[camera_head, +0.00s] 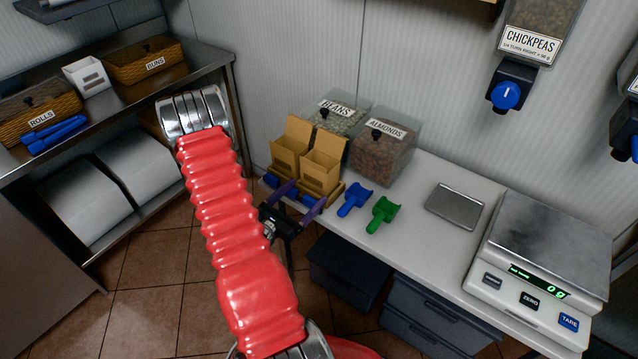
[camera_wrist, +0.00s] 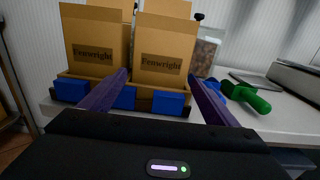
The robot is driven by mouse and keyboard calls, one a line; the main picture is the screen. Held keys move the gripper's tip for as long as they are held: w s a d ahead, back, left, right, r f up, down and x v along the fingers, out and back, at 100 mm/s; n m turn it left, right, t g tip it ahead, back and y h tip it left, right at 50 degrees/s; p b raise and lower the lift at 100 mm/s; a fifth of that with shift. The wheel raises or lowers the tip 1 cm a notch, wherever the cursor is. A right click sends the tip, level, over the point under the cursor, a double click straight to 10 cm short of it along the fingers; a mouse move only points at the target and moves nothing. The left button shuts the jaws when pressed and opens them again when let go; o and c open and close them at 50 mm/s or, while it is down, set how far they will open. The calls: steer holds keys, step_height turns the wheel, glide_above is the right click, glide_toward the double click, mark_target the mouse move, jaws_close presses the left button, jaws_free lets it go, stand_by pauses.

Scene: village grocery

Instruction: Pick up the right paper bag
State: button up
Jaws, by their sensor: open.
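Two open-topped brown paper bags labelled "Fenwright" stand upright side by side on the white counter's left end. The right paper bag (camera_head: 321,172) also shows in the wrist view (camera_wrist: 162,52). The left paper bag (camera_head: 290,153) is close beside it, and it shows in the wrist view (camera_wrist: 96,48). Both sit in a low wooden holder with blue blocks (camera_wrist: 169,103) at its front. My gripper (camera_head: 297,194) is open and empty, at the counter's front edge before the bags. In the wrist view its purple fingers (camera_wrist: 160,90) point toward the right bag, one to either side, short of it.
Clear bins of almonds (camera_head: 382,150) and beans (camera_head: 338,117) stand behind the bags. A blue scoop (camera_head: 355,199) and a green scoop (camera_head: 383,213) lie to the right. Farther right are a flat metal plate (camera_head: 455,206) and a scale (camera_head: 540,265) reading 0 g. Dark drawers are below.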

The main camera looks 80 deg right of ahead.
mark_target(313, 184)
stand_by(0.3)
steer(key=shift+x, duration=2.65)
steer(key=shift+w, duration=0.1)
steer(key=shift+r, duration=0.1)
steer(key=shift+c, duration=0.5)
steer(key=c, duration=0.6)
steer(key=shift+o, duration=0.2)
steer(key=shift+r, duration=0.1)
step_height(313, 184, up, 18)
steer(key=shift+f, duration=0.1)
steer(key=shift+w, duration=0.1)
